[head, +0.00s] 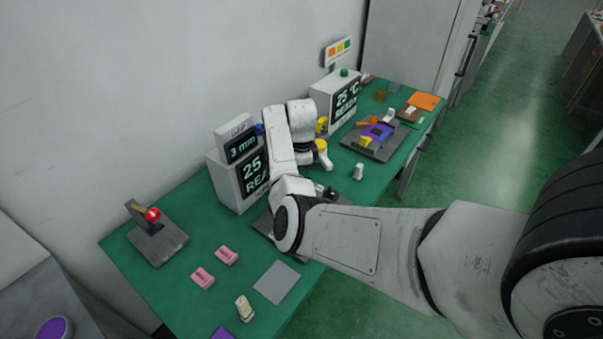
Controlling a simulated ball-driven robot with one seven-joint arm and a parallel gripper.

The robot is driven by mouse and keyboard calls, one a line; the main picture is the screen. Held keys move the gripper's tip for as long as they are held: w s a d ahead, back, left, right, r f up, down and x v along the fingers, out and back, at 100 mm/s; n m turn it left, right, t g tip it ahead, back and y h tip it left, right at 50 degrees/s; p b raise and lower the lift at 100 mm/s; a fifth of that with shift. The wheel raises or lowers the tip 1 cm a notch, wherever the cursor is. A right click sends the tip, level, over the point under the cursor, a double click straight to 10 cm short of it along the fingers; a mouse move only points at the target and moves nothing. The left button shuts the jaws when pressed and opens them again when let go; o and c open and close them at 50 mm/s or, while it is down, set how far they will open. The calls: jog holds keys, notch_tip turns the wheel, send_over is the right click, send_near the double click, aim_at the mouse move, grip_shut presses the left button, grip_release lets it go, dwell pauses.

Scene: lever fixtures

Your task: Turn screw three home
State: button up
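I cannot pick out screw three in the head view; no screw is clear enough to tell. A dark fixture plate (263,224) lies partly hidden behind my arm, with small dark and light parts (330,192) at its right. Another dark plate (357,146) farther back bears a purple block (378,132) with orange and yellow pieces around it. My arm bends over the middle of the green table, and my gripper (320,160) is at its far end, beside yellow parts. Its fingers are too small and covered to tell whether they are open or holding anything.
A lever with a red knob (152,214) stands on a plate at the left. Display boxes (227,184) (322,97) stand along the wall. Pink blocks (227,256), a grey square (276,283) and a cream piece (244,308) lie at the near end of the green table (185,300).

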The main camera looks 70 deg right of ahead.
notch_tip(320, 180, up, 11)
jog(key=b, duration=0.1)
jog(key=shift+b, duration=0.3)
jog(key=shift+f, duration=0.15)
dwell(0.5)
